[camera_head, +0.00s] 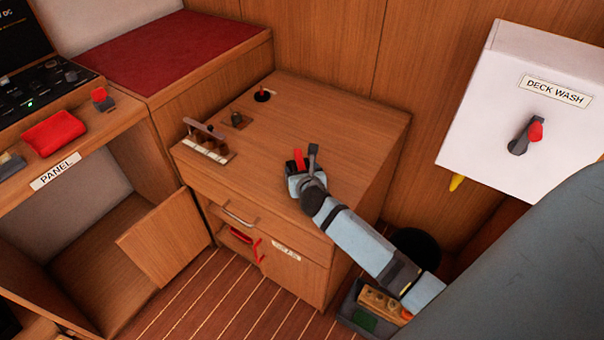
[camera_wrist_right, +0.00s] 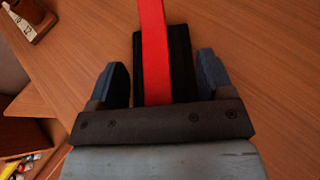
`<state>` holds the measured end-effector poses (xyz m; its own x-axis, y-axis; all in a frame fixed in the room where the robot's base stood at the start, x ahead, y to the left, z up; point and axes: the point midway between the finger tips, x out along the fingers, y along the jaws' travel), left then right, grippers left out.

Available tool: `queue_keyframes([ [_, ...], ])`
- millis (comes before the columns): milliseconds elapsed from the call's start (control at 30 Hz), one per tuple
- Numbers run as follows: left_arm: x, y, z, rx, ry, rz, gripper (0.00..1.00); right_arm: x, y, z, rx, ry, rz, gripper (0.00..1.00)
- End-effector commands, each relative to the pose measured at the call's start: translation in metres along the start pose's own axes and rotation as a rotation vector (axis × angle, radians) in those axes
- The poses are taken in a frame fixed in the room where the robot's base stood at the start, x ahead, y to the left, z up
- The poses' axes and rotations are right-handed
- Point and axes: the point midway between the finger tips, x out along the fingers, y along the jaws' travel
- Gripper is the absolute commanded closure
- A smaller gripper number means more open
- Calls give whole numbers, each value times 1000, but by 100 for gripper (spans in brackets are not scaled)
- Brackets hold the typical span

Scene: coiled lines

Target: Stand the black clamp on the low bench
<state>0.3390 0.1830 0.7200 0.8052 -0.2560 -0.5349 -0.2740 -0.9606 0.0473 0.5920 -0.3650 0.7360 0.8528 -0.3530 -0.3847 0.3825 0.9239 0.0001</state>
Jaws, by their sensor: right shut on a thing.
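My right gripper (camera_head: 304,165) is over the wooden cabinet top (camera_head: 335,115). It is shut on a black thing with a red bar, which I take for the black clamp (camera_wrist_right: 181,75). In the right wrist view, the black body and red bar stand between the two dark fingers of my right gripper (camera_wrist_right: 163,78). The lower end of the clamp is hidden, so I cannot tell whether it touches the cabinet top. A bench with a red top (camera_head: 165,50) is at the upper left; I cannot tell whether it is the low bench. My left gripper is not in view.
A small rack (camera_head: 208,143) stands at the cabinet's left edge. A black piece with a red lever (camera_head: 263,95) is at the back. A white DECK WASH box (camera_head: 490,120) hangs at the right. A cupboard door (camera_head: 165,240) is open. The cabinet's right part is clear.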

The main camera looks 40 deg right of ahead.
Motion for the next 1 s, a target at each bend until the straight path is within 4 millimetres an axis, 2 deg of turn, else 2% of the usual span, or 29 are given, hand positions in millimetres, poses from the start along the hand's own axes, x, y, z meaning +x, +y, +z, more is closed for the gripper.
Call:
queue_keyframes([
  [300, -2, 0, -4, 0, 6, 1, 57, 1, 0, 0, 0, -4, 1, 70],
  [333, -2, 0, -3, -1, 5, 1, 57, 1, 0, -2, -1, -2, 0, 24],
  [433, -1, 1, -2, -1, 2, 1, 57, 1, 0, -1, 0, -2, 0, 1],
  [767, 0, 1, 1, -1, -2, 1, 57, 0, 0, 1, 1, -2, 1, 1],
  [867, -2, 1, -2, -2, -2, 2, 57, -11, 0, 2, -2, 0, 1, 1],
  [1000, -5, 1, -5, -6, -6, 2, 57, -38, 0, 3, -1, 0, 2, 1],
])
